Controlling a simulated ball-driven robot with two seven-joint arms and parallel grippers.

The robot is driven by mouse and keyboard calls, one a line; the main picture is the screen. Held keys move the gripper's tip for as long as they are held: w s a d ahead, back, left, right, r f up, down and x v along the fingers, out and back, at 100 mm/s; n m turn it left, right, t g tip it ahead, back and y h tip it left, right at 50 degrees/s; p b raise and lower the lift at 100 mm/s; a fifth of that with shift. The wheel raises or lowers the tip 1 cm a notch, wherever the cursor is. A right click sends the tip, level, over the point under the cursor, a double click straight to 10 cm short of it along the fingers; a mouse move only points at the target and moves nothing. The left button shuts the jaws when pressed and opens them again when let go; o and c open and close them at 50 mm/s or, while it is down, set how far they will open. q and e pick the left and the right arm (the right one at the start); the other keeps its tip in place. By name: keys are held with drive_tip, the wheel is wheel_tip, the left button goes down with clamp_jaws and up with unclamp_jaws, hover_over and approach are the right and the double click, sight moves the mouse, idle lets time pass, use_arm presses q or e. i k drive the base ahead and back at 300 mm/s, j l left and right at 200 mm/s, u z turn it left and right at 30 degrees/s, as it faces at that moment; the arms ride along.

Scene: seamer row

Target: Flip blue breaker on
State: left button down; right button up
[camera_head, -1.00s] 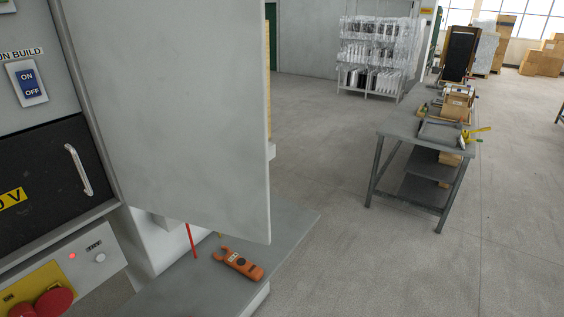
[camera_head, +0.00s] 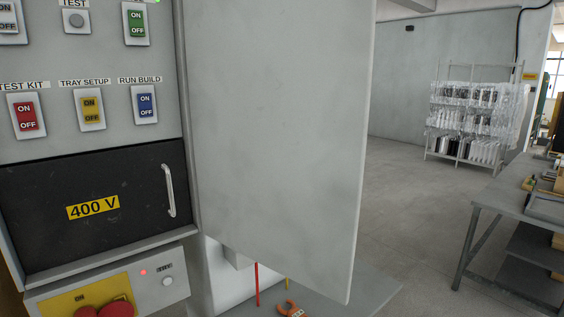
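The blue breaker (camera_head: 146,105) sits on the grey panel at the left, under the label RUN BUILD. It is a blue rocker marked ON above OFF in a white plate; I cannot tell which way it is set. A yellow breaker (camera_head: 91,110) under TRAY SETUP and a red breaker (camera_head: 26,116) under TEST KIT are to its left. A green breaker (camera_head: 136,23) is above it. Neither of my grippers shows in the head view.
The grey cabinet door (camera_head: 275,120) stands open right of the breakers. A black 400 V cover (camera_head: 95,205) with a handle is below them. Red buttons (camera_head: 118,309) are at the lower left. An orange tool (camera_head: 291,311) lies on a grey surface. A workbench (camera_head: 500,205) stands right.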

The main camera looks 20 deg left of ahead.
sight(145, 100)
drive_tip(key=u, duration=1.55)
